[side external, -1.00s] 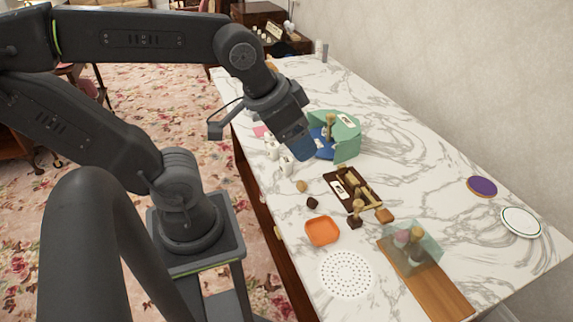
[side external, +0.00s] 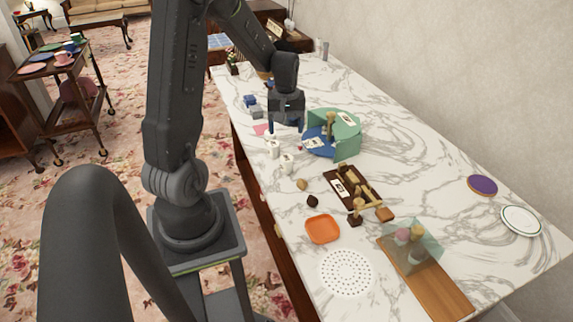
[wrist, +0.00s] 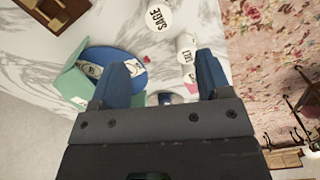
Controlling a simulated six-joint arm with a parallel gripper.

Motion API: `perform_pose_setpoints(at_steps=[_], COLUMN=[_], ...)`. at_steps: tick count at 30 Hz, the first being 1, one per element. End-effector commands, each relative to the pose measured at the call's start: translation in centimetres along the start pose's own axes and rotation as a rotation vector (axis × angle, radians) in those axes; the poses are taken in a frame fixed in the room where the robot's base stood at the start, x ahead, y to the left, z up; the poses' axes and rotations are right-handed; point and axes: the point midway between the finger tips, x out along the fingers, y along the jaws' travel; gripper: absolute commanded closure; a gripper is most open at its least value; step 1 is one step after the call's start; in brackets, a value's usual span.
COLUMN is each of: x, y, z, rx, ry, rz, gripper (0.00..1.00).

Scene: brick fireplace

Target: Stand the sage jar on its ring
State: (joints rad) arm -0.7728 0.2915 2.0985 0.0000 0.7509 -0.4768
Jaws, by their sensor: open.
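The sage jar (wrist: 159,17), white with SAGE on its top, stands at the top of the wrist view. In the side view it appears to be the nearer white jar (side external: 286,164). A second white lettered jar (wrist: 187,50) stands beside it. I cannot make out a ring for the sage jar. My gripper (side external: 285,127) is open, with blue fingers, above the table beyond the two jars; it also shows in the wrist view (wrist: 167,62). A partly hidden white and dark blue thing (wrist: 166,98) shows between the fingers, and I cannot tell whether it is touched.
A blue disc (side external: 314,144) with a green upright screen (side external: 347,146) stands right of my gripper. A brown tray (side external: 339,187) and an orange dish (side external: 322,229) are nearer.

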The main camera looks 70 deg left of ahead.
Motion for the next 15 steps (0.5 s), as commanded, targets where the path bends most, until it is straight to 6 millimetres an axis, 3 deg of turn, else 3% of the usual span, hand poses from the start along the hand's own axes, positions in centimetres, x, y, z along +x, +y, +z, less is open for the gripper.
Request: perform_pose_setpoints(at_steps=[9, 15], x=[5.8, 8.0], y=[-0.1, 0.0], z=[0.1, 0.1], rx=[0.001, 0.002], ry=[-0.006, -0.002], rz=[-0.003, -0.001], gripper=[0.29, 0.29])
